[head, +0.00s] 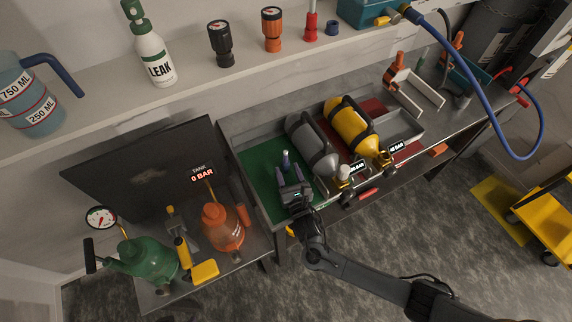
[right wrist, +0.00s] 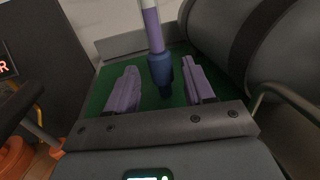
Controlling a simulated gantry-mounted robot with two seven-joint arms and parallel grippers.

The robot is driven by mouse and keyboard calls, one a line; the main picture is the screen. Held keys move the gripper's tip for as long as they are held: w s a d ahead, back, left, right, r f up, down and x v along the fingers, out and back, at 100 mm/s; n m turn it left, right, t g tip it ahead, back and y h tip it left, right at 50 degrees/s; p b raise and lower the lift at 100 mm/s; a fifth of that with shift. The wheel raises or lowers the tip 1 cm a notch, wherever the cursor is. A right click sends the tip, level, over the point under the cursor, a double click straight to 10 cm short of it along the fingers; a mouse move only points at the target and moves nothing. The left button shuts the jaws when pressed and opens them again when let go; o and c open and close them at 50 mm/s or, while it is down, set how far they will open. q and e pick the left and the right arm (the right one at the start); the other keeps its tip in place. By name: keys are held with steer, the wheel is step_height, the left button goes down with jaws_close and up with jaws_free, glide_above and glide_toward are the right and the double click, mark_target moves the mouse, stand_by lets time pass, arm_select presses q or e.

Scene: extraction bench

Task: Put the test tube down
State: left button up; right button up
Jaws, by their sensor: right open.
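The test tube (right wrist: 152,30) shows in the right wrist view as a slim pale purple tube with a dark blue lower part and a narrow dark end pointing down. It also shows small in the head view (head: 286,158), over the green tray section (head: 252,168). My right gripper (right wrist: 160,66) is open, with one purple finger on each side of the tube and a visible gap to both. In the head view the right gripper (head: 287,172) is above the green section. I cannot tell whether the tube's lower end touches the green surface. My left gripper is not in view.
A grey cylinder (head: 312,145) lies close right of the gripper, with a yellow cylinder (head: 350,125) beyond it. A dark panel (head: 130,165) stands to the left. An orange tank (head: 222,228) and a green tank (head: 147,260) stand on the lower left table.

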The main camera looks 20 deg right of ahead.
steer(key=shift+o, duration=0.5)
steer(key=s, duration=0.3)
steer(key=s+p, duration=0.1)
steer(key=s, duration=0.2)
steer(key=s+a, duration=0.1)
steer(key=s, duration=0.2)
steer(key=shift+s+p, duration=0.35)
steer(key=shift+s+r, duration=0.1)
steer(key=shift+s, duration=0.05)
